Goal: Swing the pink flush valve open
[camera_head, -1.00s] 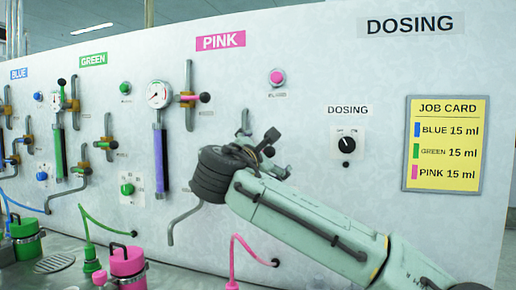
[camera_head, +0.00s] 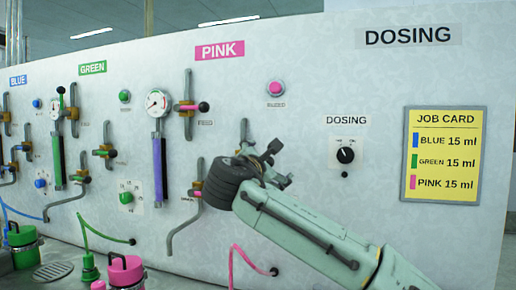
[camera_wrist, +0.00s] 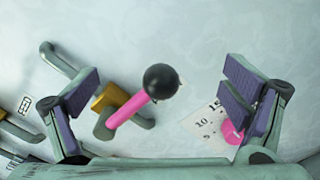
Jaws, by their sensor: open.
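The pink flush valve shows in the wrist view as a pink lever (camera_wrist: 128,108) with a black ball knob (camera_wrist: 160,81) and a brass body (camera_wrist: 108,98) on a grey pipe. The lever slants up to the right there. My gripper (camera_wrist: 165,98) is open, its two padded fingers wide apart on either side of the lever and knob, with visible gaps. In the head view my gripper (camera_head: 270,165) is at the panel and hides this valve; only the top of its pipe (camera_head: 244,129) shows.
A pink dial (camera_wrist: 231,132) on a numbered plate is partly behind the right finger. The pink feed valve (camera_head: 190,106) and another pink valve (camera_head: 197,193) are to the left of my gripper. The dosing knob (camera_head: 345,155) and job card (camera_head: 443,155) are to the right.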

